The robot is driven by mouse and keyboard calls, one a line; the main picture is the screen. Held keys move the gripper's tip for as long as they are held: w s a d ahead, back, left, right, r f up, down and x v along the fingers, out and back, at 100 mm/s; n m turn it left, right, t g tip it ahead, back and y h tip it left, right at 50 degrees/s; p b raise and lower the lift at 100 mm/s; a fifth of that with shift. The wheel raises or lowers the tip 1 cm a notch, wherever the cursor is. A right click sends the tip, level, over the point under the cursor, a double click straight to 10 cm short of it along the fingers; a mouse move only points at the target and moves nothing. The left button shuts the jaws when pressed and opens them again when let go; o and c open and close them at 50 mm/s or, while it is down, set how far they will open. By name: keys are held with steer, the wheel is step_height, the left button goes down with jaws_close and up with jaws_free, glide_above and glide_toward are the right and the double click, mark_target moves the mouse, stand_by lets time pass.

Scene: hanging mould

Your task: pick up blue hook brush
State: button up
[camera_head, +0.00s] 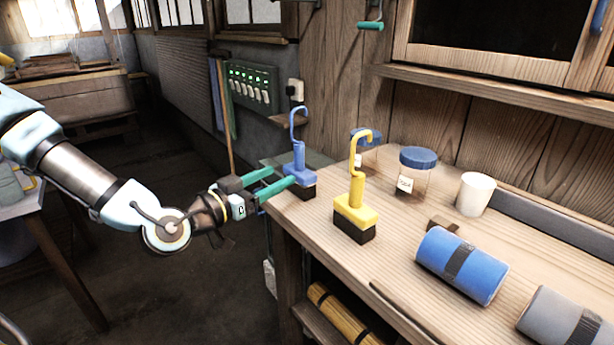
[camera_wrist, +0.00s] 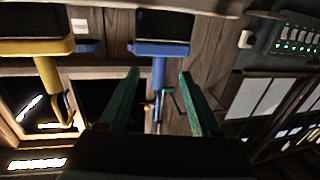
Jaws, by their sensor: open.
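My gripper (camera_wrist: 156,95) is open there and nothing is clamped. I cannot tell whether a finger touches the brush.
A yellow hook brush (camera_head: 356,212) stands close to the right on the workbench (camera_head: 400,237). Beyond are a blue-lidded jar (camera_head: 416,172) and a white cup (camera_head: 474,194). A blue roll (camera_head: 461,265) and a grey roll (camera_head: 566,318) lie at the right.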

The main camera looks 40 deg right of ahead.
mark_target(296, 165)
steer(key=d, duration=0.2)
steer(key=d+p, duration=0.1)
steer(key=d, duration=0.3)
steer(key=shift+w+r+p, duration=0.2)
steer(key=shift+w+p, duration=0.15)
steer(key=shift+w, duration=0.05)
steer(key=d, duration=0.1)
steer(key=d+p, duration=0.2)
steer(key=d, duration=0.1)
steer(key=shift+w+r, duration=0.25)
steer(key=shift+r, duration=0.05)
steer(key=shift+w+d+f, duration=0.1)
steer(key=shift+d+f, duration=0.05)
steer(key=shift+d, duration=0.4)
jaws_close()
